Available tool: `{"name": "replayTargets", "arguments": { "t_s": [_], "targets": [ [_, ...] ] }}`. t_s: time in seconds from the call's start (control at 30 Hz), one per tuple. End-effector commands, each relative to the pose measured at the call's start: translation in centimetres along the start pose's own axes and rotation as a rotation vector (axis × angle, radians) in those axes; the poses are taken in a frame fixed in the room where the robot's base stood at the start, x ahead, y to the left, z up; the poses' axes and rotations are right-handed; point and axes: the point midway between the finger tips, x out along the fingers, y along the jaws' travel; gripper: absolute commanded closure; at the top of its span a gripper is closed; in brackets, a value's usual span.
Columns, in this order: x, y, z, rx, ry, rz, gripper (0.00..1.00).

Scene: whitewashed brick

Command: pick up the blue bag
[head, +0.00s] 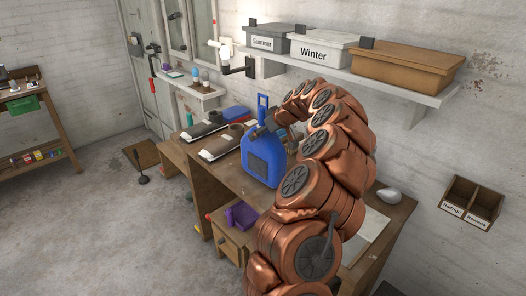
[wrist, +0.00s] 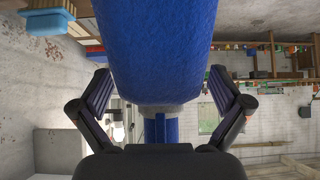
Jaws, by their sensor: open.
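The blue bag (head: 262,160) stands upright on the wooden workbench, with a dark patch on its front and a narrow looped top. My gripper (head: 268,127) is at the bag's neck, partly hidden by my copper-coloured arm. In the wrist view the bag's wide blue body (wrist: 160,45) fills the upper middle, with a grey collar and a narrower blue part below it. My gripper (wrist: 161,90) is open there, one dark finger on each side of the bag. Gaps show between the fingers and the narrow part.
The workbench (head: 232,178) also holds dark items with papers at its left and a pale rounded object (head: 389,195) at its right. A wall shelf (head: 345,74) with a grey box, a white box (head: 319,50) and a brown box (head: 408,65) hangs above. Open floor lies left.

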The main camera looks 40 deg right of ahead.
Motion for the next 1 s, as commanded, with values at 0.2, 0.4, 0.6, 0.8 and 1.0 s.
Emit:
{"name": "replayTargets", "arguments": {
  "t_s": [0.2, 0.4, 0.6, 0.8, 1.0],
  "targets": [
    [0.07, 0.01, 0.02, 0.0, 0.001, 0.0, 0.0],
    [0.05, 0.02, 0.02, 0.001, 0.001, 0.0, 0.21],
    [0.05, 0.01, 0.02, 0.001, 0.001, 0.0, 0.42],
    [0.04, 0.0, 0.02, 0.001, 0.001, 0.0, 0.62],
    [0.04, 0.0, 0.01, 0.001, 0.001, 0.0, 0.83]
  ]
}}
